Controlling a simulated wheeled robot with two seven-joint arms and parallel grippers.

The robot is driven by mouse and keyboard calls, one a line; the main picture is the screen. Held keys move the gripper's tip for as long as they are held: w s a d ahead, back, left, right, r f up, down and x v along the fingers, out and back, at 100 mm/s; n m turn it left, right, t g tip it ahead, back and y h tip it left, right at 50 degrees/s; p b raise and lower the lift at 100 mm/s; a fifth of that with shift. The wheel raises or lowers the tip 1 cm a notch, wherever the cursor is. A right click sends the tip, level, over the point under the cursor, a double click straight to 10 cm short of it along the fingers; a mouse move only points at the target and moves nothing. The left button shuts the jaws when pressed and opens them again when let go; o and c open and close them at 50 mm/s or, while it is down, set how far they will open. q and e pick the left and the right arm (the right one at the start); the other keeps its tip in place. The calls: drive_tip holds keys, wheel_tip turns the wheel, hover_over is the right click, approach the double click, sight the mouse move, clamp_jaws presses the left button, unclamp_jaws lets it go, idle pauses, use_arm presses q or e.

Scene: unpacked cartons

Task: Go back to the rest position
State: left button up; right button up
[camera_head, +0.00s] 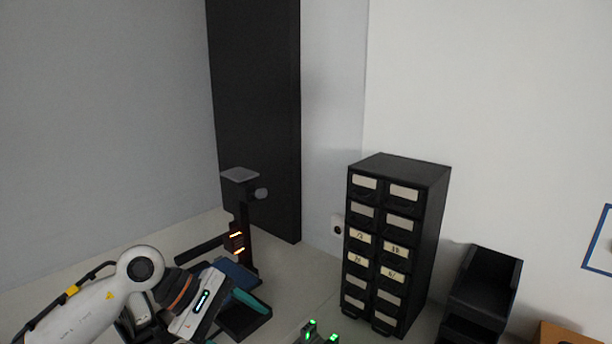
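My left arm comes in from the lower left, white with a black joint ring. Its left gripper (197,306), with a green light strip, is at the lower left, over or in front of a dark tray (243,322). Its fingers are hidden or too dark to make out, so I cannot tell whether it is open or holds anything. A teal object (251,300) shows at the tray, just right of the gripper; I cannot tell whether they touch. My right arm and gripper do not clearly show.
A black stand (243,232) with orange lights rises behind the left gripper. A black drawer cabinet (395,240) with pale labels stands right of centre. Black stacked bins (484,288) are at the right. A dark object with green lights (319,334) is at the bottom edge.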

use_arm(q)
drive_tip(key=s+d+r+n+t+h, duration=0.3)
drive_tip(key=d+r+n+h, duration=0.4)
drive_tip(key=d+n+h, duration=0.25)
drive_tip(key=w+a+f+n+t+y, duration=0.15)
drive_tip(key=a+n+t+y, duration=0.5)
drive_tip(key=n, duration=0.65)
drive_tip(key=w+a+n+t+y, duration=0.2)
drive_tip(key=a+n+t+y, duration=0.15)
drive_tip(key=n+t, duration=0.85)
drive_tip(key=s+a+f+n+g+y, duration=0.2)
drive_tip(key=a+f+n+g+y, duration=0.25)
drive_tip(key=f+n, duration=0.35)
drive_tip(key=s+a+f+n+g+y, duration=0.3)
drive_tip(key=a+f+n+y, duration=0.15)
drive_tip(key=f+n, duration=0.3)
drive_tip(key=s+f+n+g, duration=0.4)
drive_tip(key=s+f+g, duration=0.25)
drive_tip(key=s, duration=0.35)
drive_tip(key=s+f+n+g, duration=0.5)
drive_tip(key=s+f, duration=0.2)
drive_tip(key=s, duration=0.3)
wheel_tip(320, 180, down, 24)
drive_tip(key=s+a+f+g, duration=0.2)
drive_tip(key=s+a+f, duration=0.1)
drive_tip(key=s+f, duration=1.5)
drive_tip(key=shift+a+m, duration=0.15)
drive_tip(key=shift+m, duration=0.25)
